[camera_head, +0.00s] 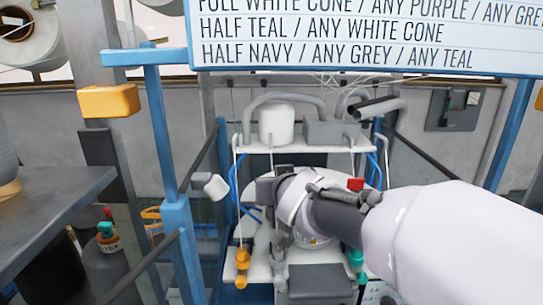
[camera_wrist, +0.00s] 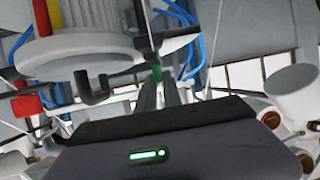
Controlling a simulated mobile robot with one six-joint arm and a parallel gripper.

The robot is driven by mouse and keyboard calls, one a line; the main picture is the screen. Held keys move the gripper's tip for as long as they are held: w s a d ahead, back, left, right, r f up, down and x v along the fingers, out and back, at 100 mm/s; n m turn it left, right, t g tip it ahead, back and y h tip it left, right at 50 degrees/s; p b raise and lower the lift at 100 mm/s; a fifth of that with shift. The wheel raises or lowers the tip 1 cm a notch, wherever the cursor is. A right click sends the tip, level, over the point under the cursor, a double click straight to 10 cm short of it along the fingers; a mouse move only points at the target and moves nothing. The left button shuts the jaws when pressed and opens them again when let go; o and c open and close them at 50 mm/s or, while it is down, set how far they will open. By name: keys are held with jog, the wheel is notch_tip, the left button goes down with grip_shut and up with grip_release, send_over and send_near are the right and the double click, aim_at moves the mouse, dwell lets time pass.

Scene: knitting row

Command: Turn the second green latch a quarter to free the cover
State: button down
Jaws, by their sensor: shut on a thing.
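In the wrist view my gripper (camera_wrist: 163,86) reaches away from the camera with its dark fingers close together. A small green piece (camera_wrist: 157,73), which looks like a latch, sits at the fingertips, and the fingers are shut on it. Its turn angle is too small to tell. A white round part (camera_wrist: 80,55) with a dark hooked arm fills the upper left; I cannot tell whether it is the cover. In the head view my wrist hides the fingertips and the latch at the middle of the white machine.
The machine's white shelf (camera_head: 300,147) carries a white canister (camera_head: 277,124) and grey hoses. Blue posts (camera_head: 182,225) stand left. Orange (camera_head: 242,262) and teal fittings (camera_head: 356,260) hang lower. A sign (camera_head: 370,35) spans the top.

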jog(key=r+m+h+p, duration=0.1)
jog(key=p, duration=0.4)
jog(key=shift+a, duration=0.15)
jog(key=shift+f+m+h+p, duration=0.2)
jog(key=shift+m+h+p, duration=0.2)
jog(key=shift+h+p, duration=0.25)
jog(key=shift+f+p, duration=0.15)
jog(key=shift+p, duration=0.2)
jog(key=c, duration=1.5)
grip_release()
jog(key=p+v, duration=0.4)
jog(key=v, duration=1.3)
jog(key=shift+s+f+p, duration=0.2)
jog(key=shift+s+p, duration=0.05)
jog(key=shift+p, duration=0.1)
